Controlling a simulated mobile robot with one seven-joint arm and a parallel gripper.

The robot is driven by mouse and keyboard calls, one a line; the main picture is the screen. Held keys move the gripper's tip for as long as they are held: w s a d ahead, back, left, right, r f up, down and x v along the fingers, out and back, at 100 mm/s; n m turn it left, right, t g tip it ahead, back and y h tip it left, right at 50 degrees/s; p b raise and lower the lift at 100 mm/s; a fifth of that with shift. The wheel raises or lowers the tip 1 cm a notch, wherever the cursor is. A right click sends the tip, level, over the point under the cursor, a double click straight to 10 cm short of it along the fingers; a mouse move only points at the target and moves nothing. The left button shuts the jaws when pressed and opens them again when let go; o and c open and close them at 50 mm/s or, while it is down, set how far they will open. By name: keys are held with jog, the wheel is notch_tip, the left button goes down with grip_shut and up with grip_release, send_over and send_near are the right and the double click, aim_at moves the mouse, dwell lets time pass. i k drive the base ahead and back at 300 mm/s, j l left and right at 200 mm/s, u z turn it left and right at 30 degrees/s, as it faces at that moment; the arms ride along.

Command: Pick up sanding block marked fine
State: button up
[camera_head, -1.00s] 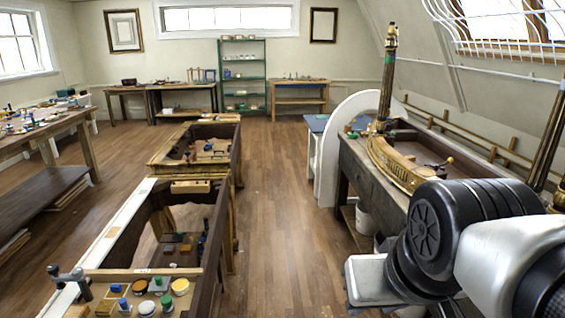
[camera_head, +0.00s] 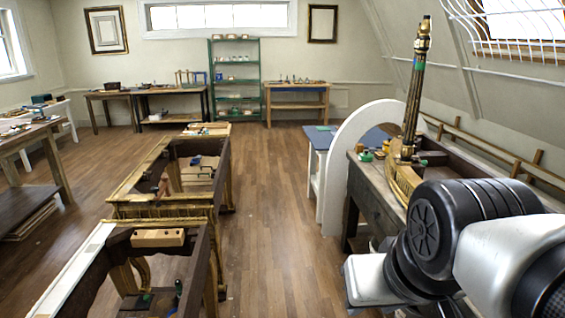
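I cannot make out a sanding block marked fine; no marking is readable at this size. A pale wooden block (camera_head: 158,237) lies on the far end of the near gilt console frame (camera_head: 70,275) at lower left, but I cannot tell what it is. My arm (camera_head: 450,235) fills the lower right, folded, with a white and black link at its end. My gripper's fingers do not show.
A second gilt console frame (camera_head: 160,205) stands beyond the near one. A workbench with a gilt post (camera_head: 415,90) is at right, by a white arched panel (camera_head: 345,150). A green shelf (camera_head: 235,75) stands at the back. The wooden floor (camera_head: 270,210) between is clear.

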aim_at(379, 155)
jog(key=i+z, duration=0.2)
jog(key=i, duration=0.25)
jog(key=i+j+z, duration=0.25)
jog(key=i, duration=0.25)
jog(key=i+j+z, duration=0.2)
jog(key=i, duration=0.25)
jog(key=i+j+z, duration=0.15)
jog(key=z, duration=0.2)
jog(key=i+j+z, duration=0.2)
jog(key=z, duration=0.15)
jog(key=i+j+z, duration=0.15)
jog(key=z, duration=0.3)
jog(key=i+j+z, duration=0.1)
jog(key=z, duration=0.3)
jog(key=i+j+z, duration=0.2)
jog(key=j, duration=0.4)
jog(key=j+z, duration=0.2)
jog(key=j, duration=0.35)
jog(key=i+j, duration=0.1)
jog(key=j, duration=0.65)
jog(key=i+j+z, duration=0.15)
jog(key=j, duration=1.35)
jog(key=z, duration=0.05)
